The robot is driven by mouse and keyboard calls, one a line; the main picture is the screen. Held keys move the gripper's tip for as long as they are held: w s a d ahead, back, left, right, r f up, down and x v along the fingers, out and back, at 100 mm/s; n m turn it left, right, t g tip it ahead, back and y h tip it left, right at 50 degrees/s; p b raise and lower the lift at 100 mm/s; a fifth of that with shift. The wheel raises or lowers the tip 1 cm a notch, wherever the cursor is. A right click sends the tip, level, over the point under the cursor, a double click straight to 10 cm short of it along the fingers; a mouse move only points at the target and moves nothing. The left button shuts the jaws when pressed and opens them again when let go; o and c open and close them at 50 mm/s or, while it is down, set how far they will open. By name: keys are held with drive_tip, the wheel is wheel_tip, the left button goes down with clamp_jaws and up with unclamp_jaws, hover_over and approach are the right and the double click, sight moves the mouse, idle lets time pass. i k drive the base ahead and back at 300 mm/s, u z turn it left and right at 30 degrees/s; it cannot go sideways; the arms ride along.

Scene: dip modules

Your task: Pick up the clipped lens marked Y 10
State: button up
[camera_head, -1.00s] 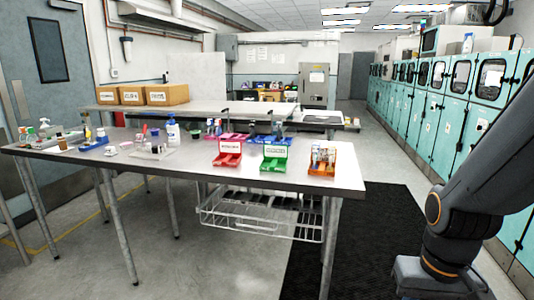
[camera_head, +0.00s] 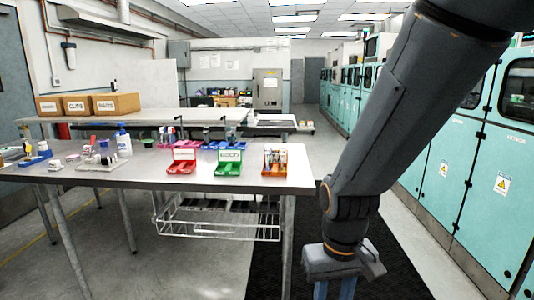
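I cannot make out a lens marked Y 10; any marking that small is unreadable. Small items stand on the left part of the steel table (camera_head: 225,181), including jars on a light tray (camera_head: 98,167). A red bin (camera_head: 183,162), a green bin (camera_head: 230,162) and an orange bin with upright items (camera_head: 275,160) stand on its right part. My gripper (camera_head: 334,290) hangs low, right of the table and over the dark mat.
A white bottle (camera_head: 124,143) and a blue tray (camera_head: 38,158) stand on the table. A wire basket (camera_head: 215,222) hangs beneath it. Teal cabinets (camera_head: 450,165) line the right side. Cardboard boxes (camera_head: 115,103) sit on a table behind. The dark mat (camera_head: 392,262) looks clear.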

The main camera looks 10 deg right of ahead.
sight(282, 149)
drive_tip(key=u, duration=0.55)
drive_tip(key=i, duration=1.2)
drive_tip(key=z, duration=0.35)
